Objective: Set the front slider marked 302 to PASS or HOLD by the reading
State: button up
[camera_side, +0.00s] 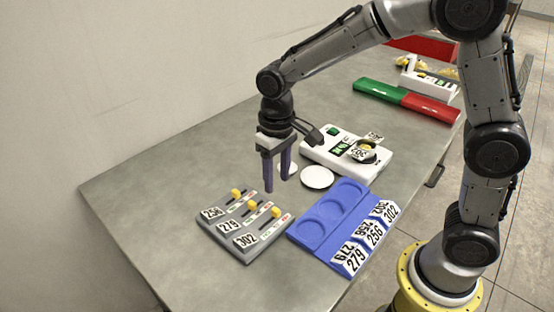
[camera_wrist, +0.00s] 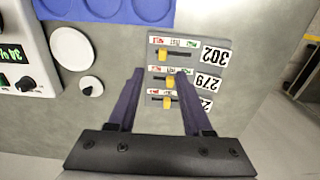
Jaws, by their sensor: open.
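The grey slider panel (camera_side: 222,238) lies on the table with rows marked 256, 279 and 302. The 302 row is nearest the side camera; its yellow knob (camera_side: 276,212) sits towards the end away from the number. In the wrist view that knob (camera_wrist: 162,57) is at the left of its slot. The 279 knob (camera_wrist: 171,82) is nearer mid-slot. My gripper (camera_side: 277,184) is open and empty, above and behind the panel; in the wrist view its fingertips (camera_wrist: 160,72) straddle the line to the knobs.
The blue tray (camera_side: 297,234) with round recesses and number tags stands right of the panel. A green and red bar (camera_side: 380,90) lies farther back. The table's left side is clear.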

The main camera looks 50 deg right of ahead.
jog(key=shift+r, duration=2.4)
jog(key=s+d+r+m+t, duration=0.1)
jog(key=s+d+r+t, duration=0.3)
jog(key=s+d+r, duration=0.45)
jog(key=s+f+n+t, duration=0.1)
jog(key=s+f, duration=0.2)
jog(key=s, duration=0.9)
jog(key=shift+d+t, duration=0.15)
jog(key=shift+t, duration=0.15)
